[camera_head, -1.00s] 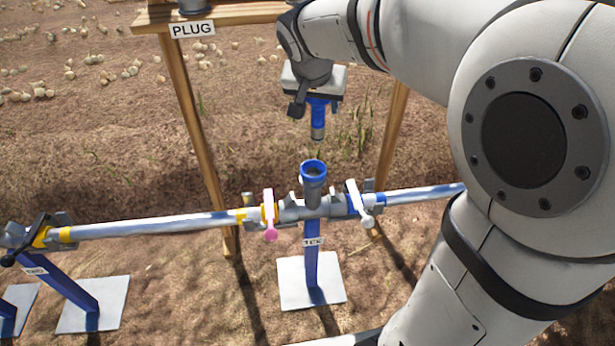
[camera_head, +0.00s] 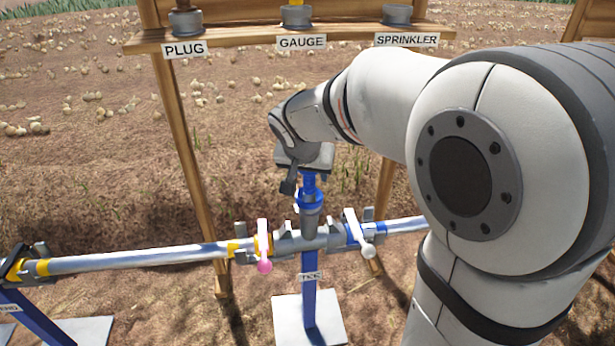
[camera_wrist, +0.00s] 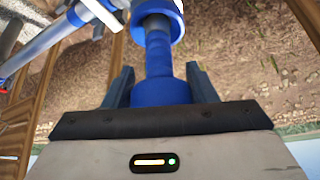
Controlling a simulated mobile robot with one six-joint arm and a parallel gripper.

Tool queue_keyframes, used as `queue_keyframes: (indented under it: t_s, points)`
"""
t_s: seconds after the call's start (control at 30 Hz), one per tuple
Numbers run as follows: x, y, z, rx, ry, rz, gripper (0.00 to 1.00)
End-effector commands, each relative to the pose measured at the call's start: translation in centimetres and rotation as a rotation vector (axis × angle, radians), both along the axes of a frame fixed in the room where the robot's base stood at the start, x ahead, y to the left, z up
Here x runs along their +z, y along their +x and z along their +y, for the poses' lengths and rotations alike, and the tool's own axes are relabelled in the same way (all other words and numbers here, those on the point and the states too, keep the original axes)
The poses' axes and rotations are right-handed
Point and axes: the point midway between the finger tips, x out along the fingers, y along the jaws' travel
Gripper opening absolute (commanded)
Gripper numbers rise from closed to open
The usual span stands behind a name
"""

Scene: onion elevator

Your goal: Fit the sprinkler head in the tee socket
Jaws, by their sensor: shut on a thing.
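The sprinkler head (camera_head: 308,183) is a blue, narrow piece held upright under my gripper (camera_head: 307,173). In the wrist view, my gripper (camera_wrist: 160,72) is shut on the blue sprinkler head (camera_wrist: 158,55), with a dark finger on each side. The tee socket (camera_head: 311,220) is a grey upright cup with a blue rim, standing on the pipe's tee. The head is in line above the socket, and its lower end is hidden at the rim, seemingly inside it. How deep it sits I cannot tell. The blue rim also shows in the wrist view (camera_wrist: 172,22).
A pipe (camera_head: 140,257) runs left from the tee. A pink-tipped lever (camera_head: 264,250) and a white lever (camera_head: 358,232) flank the socket closely. Behind stands a wooden rack (camera_head: 240,41) labelled PLUG, GAUGE and SPRINKLER, with a fitting above each label.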

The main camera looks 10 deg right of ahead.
Motion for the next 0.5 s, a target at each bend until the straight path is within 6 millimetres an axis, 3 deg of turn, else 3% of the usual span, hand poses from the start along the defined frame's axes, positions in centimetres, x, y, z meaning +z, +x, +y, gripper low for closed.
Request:
queue_keyframes:
  t_s: [0.47,0.5]
  points:
    - [-0.68,0.02,0.0,0.0,0.0,-0.002,0.21]
    - [-0.57,0.01,0.01,0.0,0.0,-0.001,0.54]
